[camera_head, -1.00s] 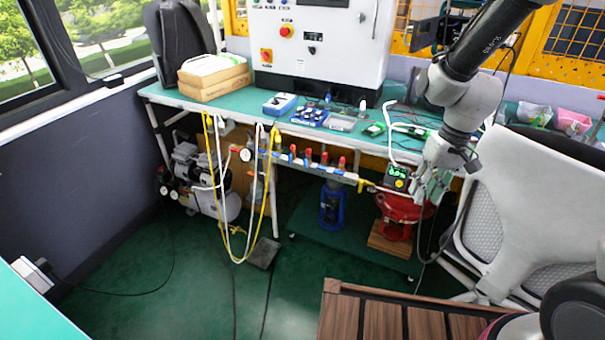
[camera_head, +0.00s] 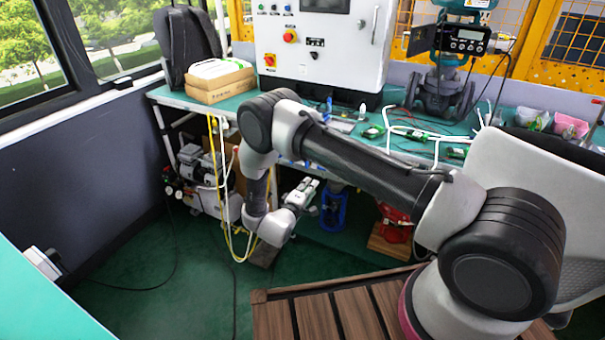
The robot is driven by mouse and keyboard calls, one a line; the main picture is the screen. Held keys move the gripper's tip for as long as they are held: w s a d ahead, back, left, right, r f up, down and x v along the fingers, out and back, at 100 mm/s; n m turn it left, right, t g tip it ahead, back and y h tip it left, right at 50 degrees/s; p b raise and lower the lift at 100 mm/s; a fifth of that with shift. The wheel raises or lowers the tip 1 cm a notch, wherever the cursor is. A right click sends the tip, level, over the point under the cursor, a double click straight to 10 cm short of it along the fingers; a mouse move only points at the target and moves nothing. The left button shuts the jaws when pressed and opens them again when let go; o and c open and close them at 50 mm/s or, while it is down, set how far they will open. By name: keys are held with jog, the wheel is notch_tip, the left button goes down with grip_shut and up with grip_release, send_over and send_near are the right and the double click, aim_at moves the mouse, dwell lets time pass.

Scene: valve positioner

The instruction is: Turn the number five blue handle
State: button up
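The pipe row with red and blue handles under the front edge of the bench is almost wholly hidden behind my arm. I cannot pick out any single blue handle or the number five one. My gripper (camera_head: 311,186) is low in front of the bench, just below where the row lies, with its fingers pointing up and to the right. The fingers are small and I cannot tell how far apart they are. Nothing is clearly seen between them. I cannot tell whether they touch anything.
The green bench (camera_head: 228,103) carries a white control cabinet (camera_head: 345,45), cardboard boxes (camera_head: 218,87) and a valve actuator (camera_head: 450,65). Below it are a blue device (camera_head: 333,210) and a red device (camera_head: 396,222). Yellow hoses (camera_head: 222,190) hang at left. A grey chair (camera_head: 500,165) stands at right.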

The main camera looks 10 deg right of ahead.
jog(key=w+d+r+n+h, duration=0.1)
jog(key=w+d+r, duration=0.1)
jog(key=w+d, duration=0.3)
jog(key=shift+w+d+r+n+t, duration=0.15)
jog(key=shift+w+r+n+t, duration=0.15)
jog(key=shift+w, duration=0.15)
grip_shut()
